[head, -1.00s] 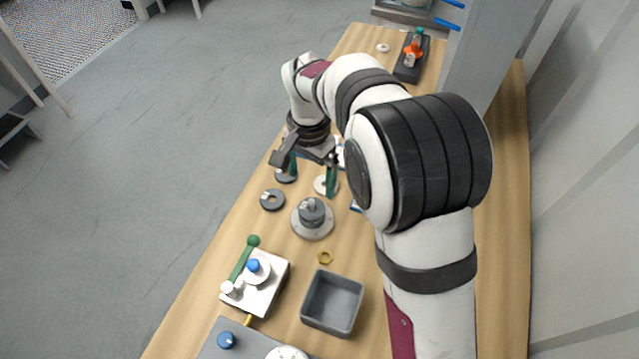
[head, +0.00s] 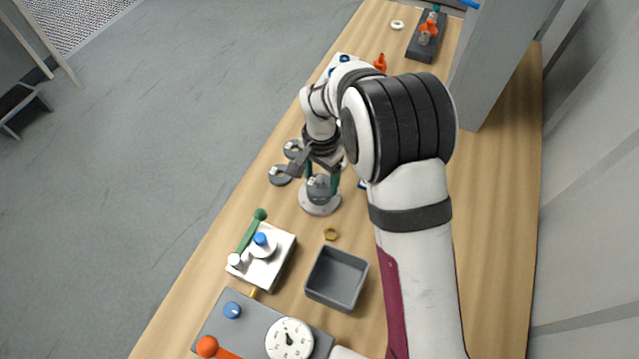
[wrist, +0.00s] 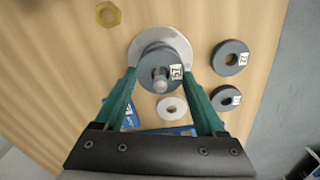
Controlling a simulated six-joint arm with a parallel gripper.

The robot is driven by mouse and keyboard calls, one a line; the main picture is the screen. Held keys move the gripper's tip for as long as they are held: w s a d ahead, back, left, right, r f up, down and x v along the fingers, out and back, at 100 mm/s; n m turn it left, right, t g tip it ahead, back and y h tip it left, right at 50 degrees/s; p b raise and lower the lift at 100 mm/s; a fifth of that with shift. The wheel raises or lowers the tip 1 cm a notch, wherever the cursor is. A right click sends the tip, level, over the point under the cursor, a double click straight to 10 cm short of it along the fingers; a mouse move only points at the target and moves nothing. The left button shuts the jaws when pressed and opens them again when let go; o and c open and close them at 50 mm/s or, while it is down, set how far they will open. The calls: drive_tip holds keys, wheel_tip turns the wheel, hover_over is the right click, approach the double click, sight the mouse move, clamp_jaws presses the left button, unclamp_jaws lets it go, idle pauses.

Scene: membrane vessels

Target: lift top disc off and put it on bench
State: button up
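A dark grey disc (wrist: 150,62) with a white label sits on a post on a round light base (wrist: 172,38). The stack also shows in the head view, with its base (head: 318,203) on the bench (head: 205,262). I cannot tell how many discs are stacked. My gripper (wrist: 161,75) is open, its green fingertips on either side of the top disc. In the head view my gripper (head: 321,178) is at the stack from above. I cannot tell whether the fingers touch the disc.
Two loose dark discs (wrist: 230,57) (wrist: 226,98) and a pale ring (wrist: 171,107) lie nearby. A brass nut (head: 331,234), a grey bin (head: 336,280) and a white fixture with a green lever (head: 262,255) are nearer. Bare bench lies around the nut.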

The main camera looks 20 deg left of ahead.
drive_tip(key=c, duration=0.5)
drive_tip(key=shift+r, duration=0.15)
wheel_tip(320, 180, up, 13)
drive_tip(key=shift+f, duration=0.1)
